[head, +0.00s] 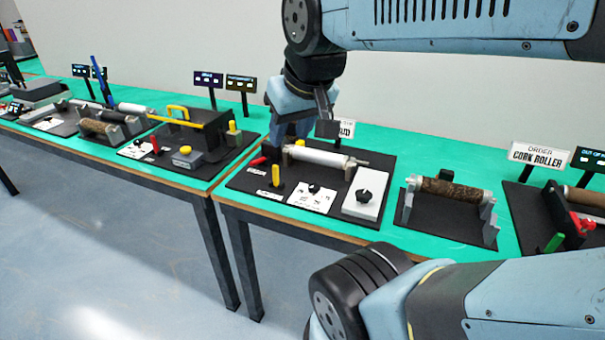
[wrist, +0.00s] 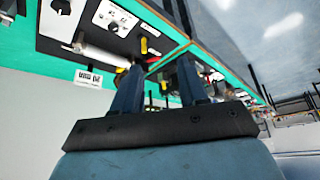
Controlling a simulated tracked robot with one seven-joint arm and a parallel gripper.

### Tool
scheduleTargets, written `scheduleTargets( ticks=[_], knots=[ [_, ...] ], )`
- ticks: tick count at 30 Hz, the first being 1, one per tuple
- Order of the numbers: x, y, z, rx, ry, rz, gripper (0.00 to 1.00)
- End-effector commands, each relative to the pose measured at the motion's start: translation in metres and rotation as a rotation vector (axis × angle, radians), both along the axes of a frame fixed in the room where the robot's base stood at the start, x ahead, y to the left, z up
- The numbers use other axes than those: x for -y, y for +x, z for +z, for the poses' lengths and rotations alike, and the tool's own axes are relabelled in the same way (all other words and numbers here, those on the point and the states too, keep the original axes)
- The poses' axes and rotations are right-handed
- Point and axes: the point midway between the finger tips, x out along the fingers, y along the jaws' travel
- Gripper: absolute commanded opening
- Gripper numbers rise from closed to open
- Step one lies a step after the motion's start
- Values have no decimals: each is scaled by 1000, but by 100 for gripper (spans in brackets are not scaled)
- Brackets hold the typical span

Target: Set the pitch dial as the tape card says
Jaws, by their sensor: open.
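The centre station's black base (head: 235,183) carries a light roller (head: 318,157). In front of it are a white marked panel with a black dial (head: 313,188) and a white block with a larger black knob (head: 364,194). I cannot read which is the pitch dial. A white card (head: 347,129) behind the roller is partly covered by my arm; it shows inverted in the wrist view (wrist: 88,78), its text unreadable. My gripper (head: 284,143) is open and empty near the roller's left end, apart from both knobs. Its two fingers show in the wrist view (wrist: 160,68).
A yellow lever (head: 276,176) and red handle (head: 258,161) stand at the station's left. A cork roller station (head: 450,188) is to the right, another with a yellow handle (head: 178,112) to the left. A gap separates the two green tables.

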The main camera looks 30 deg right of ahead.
Motion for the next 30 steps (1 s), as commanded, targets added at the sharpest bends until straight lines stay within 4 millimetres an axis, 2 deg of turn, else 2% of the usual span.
scheduleTargets(
  ticks=[1, 6, 11, 20, 30],
  knots=[
    [0, 0, 0, 0, 0, 0, 46],
    [4, 8, -1, -26, 32, -43, 63],
    [14, 30, -8, -102, 129, -185, 64],
    [58, 83, -33, -281, 355, -565, 64],
    [126, 133, -81, -461, 568, -1028, 64]
  ],
)
